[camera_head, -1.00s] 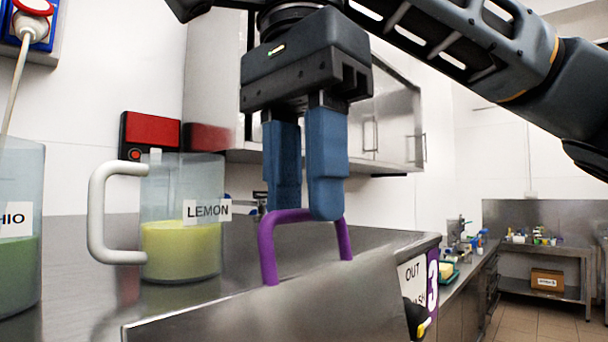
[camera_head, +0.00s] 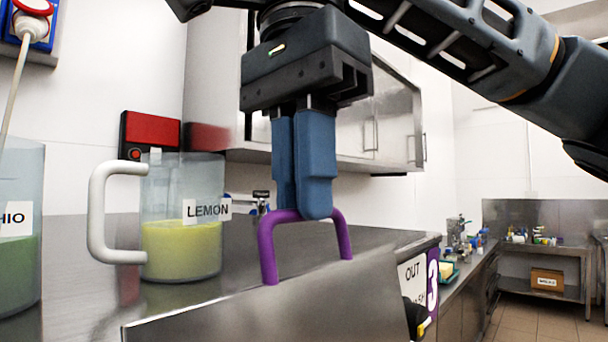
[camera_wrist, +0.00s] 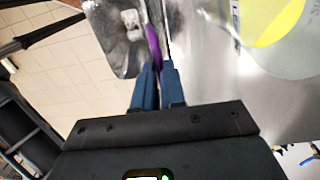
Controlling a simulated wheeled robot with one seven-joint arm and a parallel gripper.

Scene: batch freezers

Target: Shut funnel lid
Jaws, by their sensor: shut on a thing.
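The funnel lid (camera_head: 290,300) is a metal panel with a purple handle (camera_head: 267,250) on its upper part. It stands tilted up in the front of the head view. My gripper (camera_head: 304,212) points down with its blue fingers closed on the top bar of the purple handle. In the wrist view the purple handle (camera_wrist: 153,42) runs to the blue fingertips (camera_wrist: 158,66). The fingers hide part of the bar.
A jug labelled LEMON (camera_head: 182,215), with a white handle, stands on the steel top left of my gripper. Another jug (camera_head: 20,230) with green contents is at the far left. A wall cabinet (camera_head: 390,120) hangs behind. Open floor (camera_head: 520,322) shows at right.

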